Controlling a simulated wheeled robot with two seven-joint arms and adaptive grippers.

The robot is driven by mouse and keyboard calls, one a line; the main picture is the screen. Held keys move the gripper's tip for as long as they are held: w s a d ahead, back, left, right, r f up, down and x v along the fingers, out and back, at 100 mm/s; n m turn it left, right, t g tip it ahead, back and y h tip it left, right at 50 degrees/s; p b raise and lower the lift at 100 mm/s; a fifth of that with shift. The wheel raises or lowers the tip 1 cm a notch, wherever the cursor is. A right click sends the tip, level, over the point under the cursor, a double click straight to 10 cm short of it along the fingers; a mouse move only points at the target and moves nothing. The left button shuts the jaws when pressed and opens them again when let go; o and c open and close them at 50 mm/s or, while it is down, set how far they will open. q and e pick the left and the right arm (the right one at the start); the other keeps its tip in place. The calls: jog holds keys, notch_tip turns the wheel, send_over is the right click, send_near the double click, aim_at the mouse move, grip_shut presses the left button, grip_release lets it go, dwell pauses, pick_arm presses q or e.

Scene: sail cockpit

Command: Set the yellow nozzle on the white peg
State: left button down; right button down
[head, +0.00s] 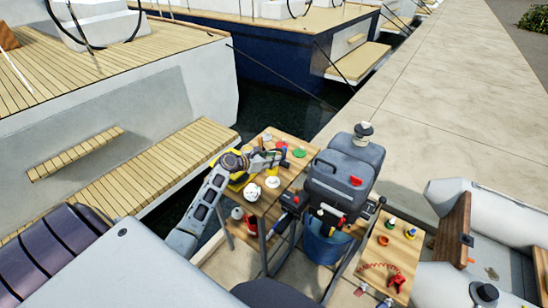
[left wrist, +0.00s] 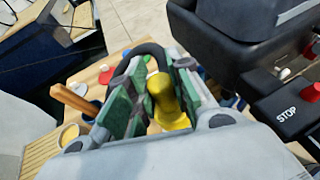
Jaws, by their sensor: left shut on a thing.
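My left gripper (head: 272,159) is over the small wooden table in the head view. In the left wrist view, its green-padded fingers (left wrist: 150,98) are closed around the yellow nozzle (left wrist: 163,98). I cannot pick out the white peg with certainty in either view. My right gripper does not show.
The wooden table (head: 267,207) holds a white pot (head: 252,192), a red disc and a green disc (head: 299,153). A grey outboard motor (head: 345,170) stands close on the right, above a blue bucket (head: 325,245). A second small table (head: 378,262) holds bottles.

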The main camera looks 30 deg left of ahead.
aim_at(268, 170)
pick_arm(q)
jog(key=shift+w+f, duration=0.15)
jog(key=shift+w, duration=0.05)
dwell(0.5)
jog(key=shift+f, duration=0.15)
jog(key=shift+f+b, duration=2.75)
jog(key=shift+b, duration=0.7)
jog(key=shift+p, duration=1.05)
jog(key=shift+f, duration=0.2)
jog(key=shift+r+p, duration=0.85)
jog(key=shift+p, duration=0.35)
dwell(1.3)
